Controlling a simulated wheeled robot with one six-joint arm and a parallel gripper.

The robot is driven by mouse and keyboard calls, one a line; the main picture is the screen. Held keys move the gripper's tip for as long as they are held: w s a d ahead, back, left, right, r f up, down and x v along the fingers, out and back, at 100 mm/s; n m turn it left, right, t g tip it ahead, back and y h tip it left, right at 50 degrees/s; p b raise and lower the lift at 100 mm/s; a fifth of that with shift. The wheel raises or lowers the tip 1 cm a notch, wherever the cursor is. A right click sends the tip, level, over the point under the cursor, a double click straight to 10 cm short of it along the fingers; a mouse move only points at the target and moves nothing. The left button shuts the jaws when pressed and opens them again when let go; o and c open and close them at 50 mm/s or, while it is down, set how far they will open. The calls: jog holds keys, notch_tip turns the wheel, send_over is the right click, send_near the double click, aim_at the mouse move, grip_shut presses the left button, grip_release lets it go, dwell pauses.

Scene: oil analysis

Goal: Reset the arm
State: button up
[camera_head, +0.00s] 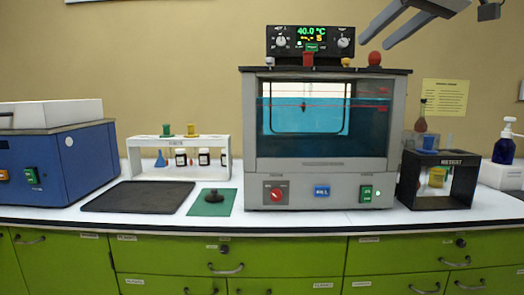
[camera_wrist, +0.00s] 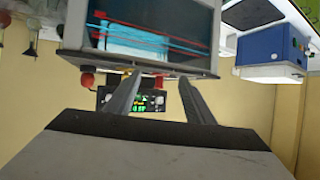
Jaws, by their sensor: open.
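My gripper (camera_head: 380,38) hangs at the top right of the head view, its two fingers spread apart with nothing between them. It is above and in front of the upper right part of the bath unit (camera_head: 325,171), near the red knob (camera_head: 374,58) on its top; I cannot tell the exact gap. In the wrist view my gripper (camera_wrist: 159,80) is also open and empty, and the picture is upside down. The bath (camera_wrist: 150,35) and its display (camera_wrist: 150,103) show beyond the fingers there. The display reads 40.0 °C in the head view.
A blue box unit (camera_head: 70,165) stands at the left, with a black mat (camera_head: 138,197) and green mat (camera_head: 212,204) beside it. A white rack (camera_head: 178,142) holds bottles at the back. A black stand (camera_head: 450,180) and pump bottle (camera_head: 504,148) are at the right.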

jog(key=s+d+f+m+g+h, duration=0.1)
jog(key=s+f, duration=0.5)
jog(key=f, duration=1.4)
jog(key=s+d+f+m+g+h, duration=0.1)
jog(key=s+f, duration=0.6)
jog(key=f, duration=1.3)
jog(key=s+d+f+m+g+h, duration=0.1)
jog(key=s+f+g, duration=0.4)
jog(key=f, duration=1.5)
jog(key=shift+s+d+m+h, duration=0.15)
jog(key=shift+s+m+h, duration=0.35)
jog(key=shift+s+h, duration=0.65)
jog(key=shift+s, duration=0.1)
jog(key=shift+c, duration=0.4)
